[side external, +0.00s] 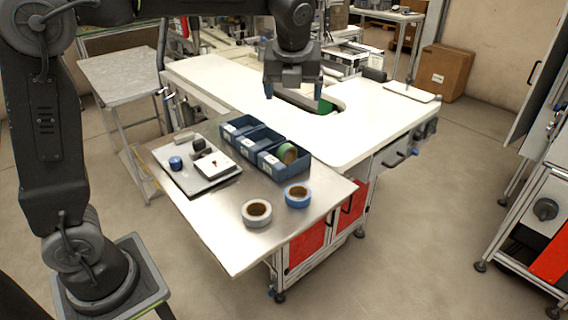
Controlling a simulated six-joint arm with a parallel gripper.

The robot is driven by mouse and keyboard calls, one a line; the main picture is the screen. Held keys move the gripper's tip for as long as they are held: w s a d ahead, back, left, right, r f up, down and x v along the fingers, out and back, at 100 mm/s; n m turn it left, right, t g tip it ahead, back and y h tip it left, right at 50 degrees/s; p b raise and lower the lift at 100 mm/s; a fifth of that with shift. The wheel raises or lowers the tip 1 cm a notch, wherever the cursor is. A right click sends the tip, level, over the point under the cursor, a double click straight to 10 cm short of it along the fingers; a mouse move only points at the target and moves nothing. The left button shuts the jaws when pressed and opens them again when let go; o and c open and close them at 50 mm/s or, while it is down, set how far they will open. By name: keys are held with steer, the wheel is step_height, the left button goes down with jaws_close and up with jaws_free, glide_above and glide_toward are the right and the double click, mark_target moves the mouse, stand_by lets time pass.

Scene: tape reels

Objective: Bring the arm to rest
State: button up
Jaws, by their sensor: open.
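My gripper (293,93) hangs above the white worktop (215,77), pointing down with its fingers apart and nothing between them. A blue tape reel (297,196) and a white tape reel (257,213) lie flat on the metal table (225,237). A green tape reel (287,153) sits in the nearest compartment of the blue bin row (262,143). My gripper is well above and behind these reels, apart from all of them.
A tray (205,178) with a white box (214,165), a small blue item (176,163) and dark parts lies on the left of the metal table. Red cabinet doors (306,248) are below. A cardboard box (444,72) stands on the floor behind.

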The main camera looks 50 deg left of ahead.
steer(key=shift+v, duration=0.85)
steer(key=s+f+n+t+h, duration=0.1)
steer(key=s+f+n, duration=0.2)
steer(key=s+n, duration=0.8)
steer(key=s+f+n+t+h, duration=0.1)
steer(key=s+f+n, duration=0.3)
steer(key=s+n, duration=0.8)
steer(key=n+h, duration=0.1)
steer(key=n, duration=0.3)
steer(key=shift+s+d+f, duration=0.2)
steer(key=shift+d+f, duration=0.05)
steer(key=shift+d, duration=0.1)
